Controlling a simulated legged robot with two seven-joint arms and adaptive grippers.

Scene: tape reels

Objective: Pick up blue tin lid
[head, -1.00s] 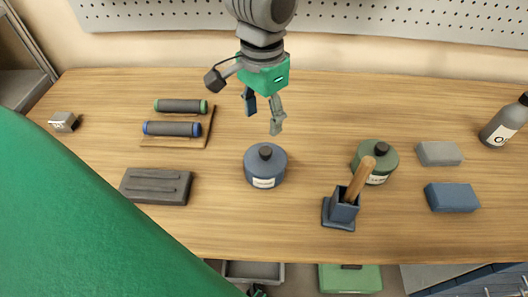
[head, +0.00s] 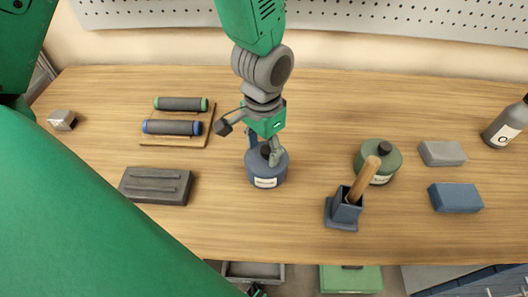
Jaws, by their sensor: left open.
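The blue tin (head: 267,176) stands upright near the middle of the table, with a pale label on its front. Its blue lid (head: 282,160) is on top and has a dark knob, now partly hidden by my fingers. My left gripper (head: 263,153) points down over the lid, with its fingers spread on either side of the knob. The jaws are open. I cannot tell whether the fingers touch the lid. My right gripper is not in view.
A green tin (head: 386,165) and a dark blue holder (head: 347,209) with a wooden handle stand to the right. Grey and blue blocks (head: 454,198) lie further right.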

